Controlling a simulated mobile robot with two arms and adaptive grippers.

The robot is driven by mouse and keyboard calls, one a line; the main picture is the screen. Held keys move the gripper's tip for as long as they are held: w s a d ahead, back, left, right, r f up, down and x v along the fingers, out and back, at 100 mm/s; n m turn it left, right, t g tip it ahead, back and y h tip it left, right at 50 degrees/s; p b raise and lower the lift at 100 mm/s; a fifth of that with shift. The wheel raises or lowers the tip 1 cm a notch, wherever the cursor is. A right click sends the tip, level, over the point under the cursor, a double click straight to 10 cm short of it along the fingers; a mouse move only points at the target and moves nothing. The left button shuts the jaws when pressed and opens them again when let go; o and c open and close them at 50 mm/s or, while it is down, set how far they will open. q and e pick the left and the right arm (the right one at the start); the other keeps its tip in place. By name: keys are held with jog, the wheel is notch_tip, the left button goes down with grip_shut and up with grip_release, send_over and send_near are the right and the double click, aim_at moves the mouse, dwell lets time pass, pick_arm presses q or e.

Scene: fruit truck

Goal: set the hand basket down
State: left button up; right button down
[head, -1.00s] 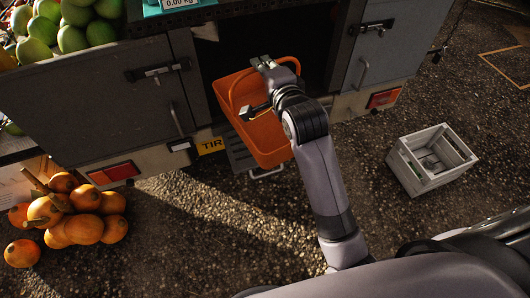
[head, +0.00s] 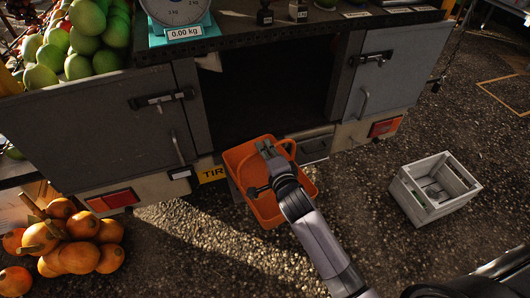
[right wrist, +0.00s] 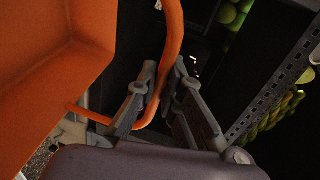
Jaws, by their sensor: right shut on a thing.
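The orange hand basket (head: 240,160) hangs below and in front of the truck's open compartment in the head view. My right gripper (head: 266,150) is shut on its handle. In the right wrist view the handle (right wrist: 172,60) passes between the fingers of the right gripper (right wrist: 160,92), and the basket's orange wall (right wrist: 50,70) fills the left side. The basket is tilted in the head view. I cannot tell whether its underside touches the ground, as the arm covers part of it. My left gripper is not in view.
The truck's dark compartment (head: 265,90) stands open between two grey doors. A white crate (head: 432,190) stands on the ground at right. Orange pumpkins (head: 75,240) are piled at lower left. A scale (head: 178,25) and green fruit (head: 80,40) are on top. Ground between pumpkins and crate is clear.

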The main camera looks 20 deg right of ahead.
jog(key=shift+f, duration=0.55)
jog(key=c, duration=2.2)
grip_release()
jog(key=shift+f, duration=0.1)
jog(key=o, duration=0.5)
